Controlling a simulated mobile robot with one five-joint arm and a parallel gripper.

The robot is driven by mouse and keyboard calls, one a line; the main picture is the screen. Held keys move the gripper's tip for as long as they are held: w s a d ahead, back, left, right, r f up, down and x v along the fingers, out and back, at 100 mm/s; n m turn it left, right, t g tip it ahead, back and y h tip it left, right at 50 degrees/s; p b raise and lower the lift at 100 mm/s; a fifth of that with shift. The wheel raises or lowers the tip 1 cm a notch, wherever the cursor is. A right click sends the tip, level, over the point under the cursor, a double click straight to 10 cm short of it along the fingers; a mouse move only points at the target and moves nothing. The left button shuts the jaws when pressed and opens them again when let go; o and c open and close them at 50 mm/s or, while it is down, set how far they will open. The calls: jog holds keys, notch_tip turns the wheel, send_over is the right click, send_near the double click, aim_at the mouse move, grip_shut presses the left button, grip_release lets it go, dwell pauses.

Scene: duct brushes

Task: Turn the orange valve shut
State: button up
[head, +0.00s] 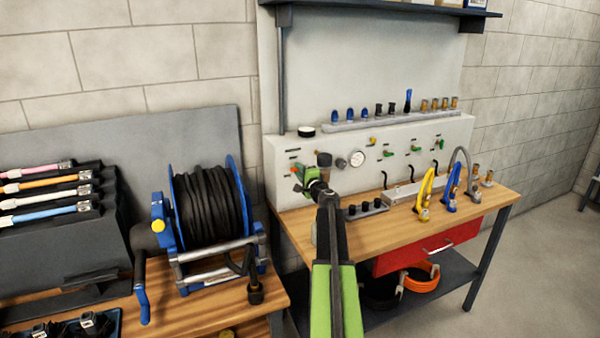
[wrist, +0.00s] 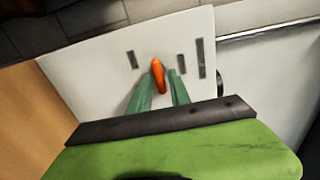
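The orange valve (wrist: 158,77) is a small elongated handle on a pale panel (head: 350,155). In the wrist view it stands nearly upright in the picture, tilted slightly. In the head view a bit of the orange valve (head: 296,169) shows at the panel's left end, just left of my gripper (head: 304,181). In the wrist view the two green fingers of my gripper (wrist: 160,80) are apart, one on each side of the handle's lower part. Small gaps show between the handle and the fingers. How deep the fingertips reach is hard to tell.
Green and yellow valves and a gauge (head: 357,158) sit further right on the panel. A black-topped fitting (head: 324,160) is close to my gripper. Black pieces on a small rack (head: 365,210) stand on the wooden bench. A hose reel (head: 210,205) stands at left.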

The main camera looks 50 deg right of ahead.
jog(key=shift+o, duration=0.6)
jog(key=v, duration=1.7)
jog(key=shift+s, duration=0.2)
jog(key=shift+a, duration=0.1)
